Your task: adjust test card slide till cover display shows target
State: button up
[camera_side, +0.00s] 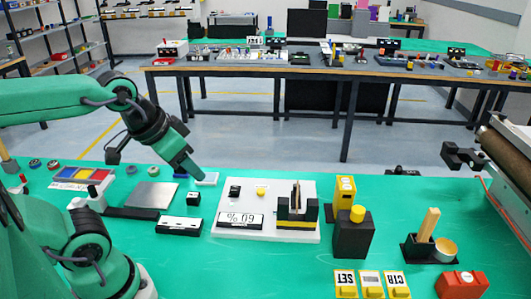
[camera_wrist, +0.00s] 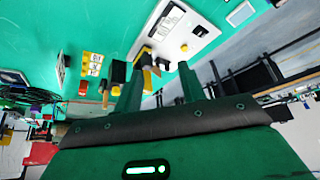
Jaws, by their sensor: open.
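A white panel (camera_side: 268,226) on the green table carries a display (camera_side: 241,219), a black knob (camera_side: 235,190), a yellow button (camera_side: 261,191) and a black slotted holder (camera_side: 297,212) with a thin upright card (camera_side: 296,195). The display appears to read 60 %, upside down in the side view. No target value is legible. My gripper (camera_side: 199,178) is above the table, left of and behind the panel, apart from it. In the wrist view my gripper (camera_wrist: 158,92) is open and empty, its fingers spread. The panel (camera_wrist: 160,38) and holder (camera_wrist: 143,62) show beyond the fingertips.
A black block with a yellow knob (camera_side: 357,215) stands right of the panel. Yellow SET (camera_side: 345,281) and CTR (camera_side: 396,281) blocks lie in front. A black tray with a wooden stick (camera_side: 428,224) is further right. A small black block (camera_side: 193,199) and white-topped box (camera_side: 180,226) lie left.

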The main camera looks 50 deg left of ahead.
jog(key=w+r+n+g, duration=0.1)
jog(key=w+r+g, duration=0.1)
jog(key=w, duration=0.8)
jog(key=w+f+n+g, duration=0.1)
jog(key=w+f, duration=0.4)
jog(key=w, duration=0.2)
jog(key=w+f+n+g, duration=0.1)
jog(key=w+f, duration=0.4)
jog(key=w, duration=0.2)
jog(key=w+f+n+g, duration=0.1)
jog(key=w+f, duration=0.4)
jog(key=w, duration=0.1)
jog(key=shift+w+d, duration=0.35)
jog(key=shift+w, duration=0.05)
jog(key=shift+w+f+n+g, duration=0.3)
jog(key=shift+f, duration=0.15)
jog(key=shift+f, duration=0.1)
jog(key=shift+f, duration=3.85)
